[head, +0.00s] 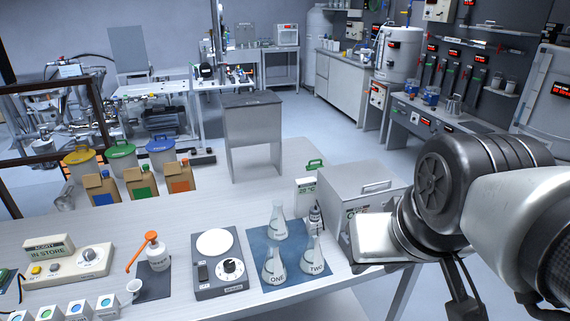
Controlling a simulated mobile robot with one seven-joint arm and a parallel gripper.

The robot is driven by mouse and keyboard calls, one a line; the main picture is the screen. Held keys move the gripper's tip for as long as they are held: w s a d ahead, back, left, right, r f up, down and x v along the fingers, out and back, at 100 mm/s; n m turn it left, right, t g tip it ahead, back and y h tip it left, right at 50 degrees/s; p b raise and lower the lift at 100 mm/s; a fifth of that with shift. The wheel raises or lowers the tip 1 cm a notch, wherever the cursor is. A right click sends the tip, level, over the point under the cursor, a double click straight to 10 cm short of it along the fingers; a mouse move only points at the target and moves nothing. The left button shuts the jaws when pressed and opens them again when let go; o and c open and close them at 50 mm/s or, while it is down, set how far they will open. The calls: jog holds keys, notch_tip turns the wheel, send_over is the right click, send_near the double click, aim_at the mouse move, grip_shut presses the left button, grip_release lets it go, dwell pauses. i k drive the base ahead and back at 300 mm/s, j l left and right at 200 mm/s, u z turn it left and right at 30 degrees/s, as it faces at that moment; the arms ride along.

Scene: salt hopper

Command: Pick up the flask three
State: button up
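Three clear conical flasks stand upright on a blue mat (258,245) on the front table. The flask marked ONE (274,267) is at the front left and the flask marked TWO (313,255) at the front right. A third flask (277,224) stands behind them; its label is too small to read surely. My arm comes in from the right, and its silver end (378,242) is right of the mat, apart from the flasks. I cannot make out the fingers of my gripper.
A grey metal box (350,192) stands behind the mat, close to my arm. A hotplate (218,262) and an orange-topped wash bottle (154,252) are to the left. The table behind the hotplate is clear.

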aim_at(278, 227)
jog(key=i+l+u, duration=0.1)
jog(key=u, duration=0.2)
jog(key=i+l+u, duration=0.25)
jog(key=j+z, duration=0.5)
jog(key=j, duration=0.25)
jog(key=k, duration=1.75)
jog(key=i+l+u, duration=0.15)
jog(key=l, duration=0.25)
jog(key=i+l+u, duration=0.2)
jog(key=l, duration=0.2)
jog(key=l+u, duration=0.15)
jog(key=l, duration=0.3)
